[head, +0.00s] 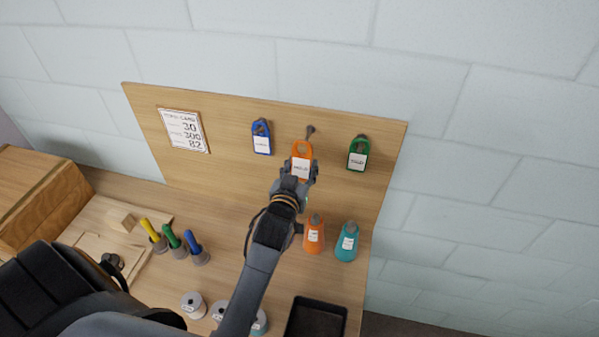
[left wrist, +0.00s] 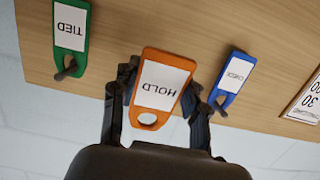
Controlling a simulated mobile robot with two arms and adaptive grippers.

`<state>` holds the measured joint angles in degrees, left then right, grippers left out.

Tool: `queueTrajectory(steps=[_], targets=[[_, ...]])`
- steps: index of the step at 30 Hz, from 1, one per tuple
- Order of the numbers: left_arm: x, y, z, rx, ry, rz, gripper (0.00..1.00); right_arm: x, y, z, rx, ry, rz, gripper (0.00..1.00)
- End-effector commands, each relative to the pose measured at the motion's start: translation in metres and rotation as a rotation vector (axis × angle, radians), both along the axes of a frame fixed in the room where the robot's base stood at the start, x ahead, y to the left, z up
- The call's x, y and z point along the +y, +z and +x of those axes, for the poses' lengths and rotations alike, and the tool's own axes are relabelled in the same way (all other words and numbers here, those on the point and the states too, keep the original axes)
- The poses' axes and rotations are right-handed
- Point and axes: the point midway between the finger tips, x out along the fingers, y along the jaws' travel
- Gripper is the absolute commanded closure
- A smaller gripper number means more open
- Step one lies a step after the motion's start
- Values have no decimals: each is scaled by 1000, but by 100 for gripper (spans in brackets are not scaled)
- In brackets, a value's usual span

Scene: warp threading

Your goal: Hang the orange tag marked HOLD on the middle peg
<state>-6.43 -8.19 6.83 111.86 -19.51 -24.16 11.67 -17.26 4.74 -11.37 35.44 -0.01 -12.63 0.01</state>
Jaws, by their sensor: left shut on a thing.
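The orange tag marked HOLD (head: 302,160) is held in front of the pegboard by my left gripper (head: 298,177). In the left wrist view the tag (left wrist: 161,85) appears upside down between my two fingers, its hole clear of them. The bare middle peg (head: 310,130) shows just above the tag in the head view, apart from its top edge; in the left wrist view it is hidden. A blue tag (head: 261,138) hangs on the left peg and a green tag marked TIED (left wrist: 70,35) on the right peg. My right gripper is not in view.

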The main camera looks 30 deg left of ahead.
Motion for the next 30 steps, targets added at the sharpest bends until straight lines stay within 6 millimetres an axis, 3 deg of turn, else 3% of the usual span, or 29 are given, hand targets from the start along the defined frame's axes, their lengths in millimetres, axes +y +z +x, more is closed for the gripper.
queueTrajectory(steps=[9,30], targets=[[5,-2,19,-2,0,1,76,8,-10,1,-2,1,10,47],[15,-11,56,0,0,0,76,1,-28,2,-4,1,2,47]])
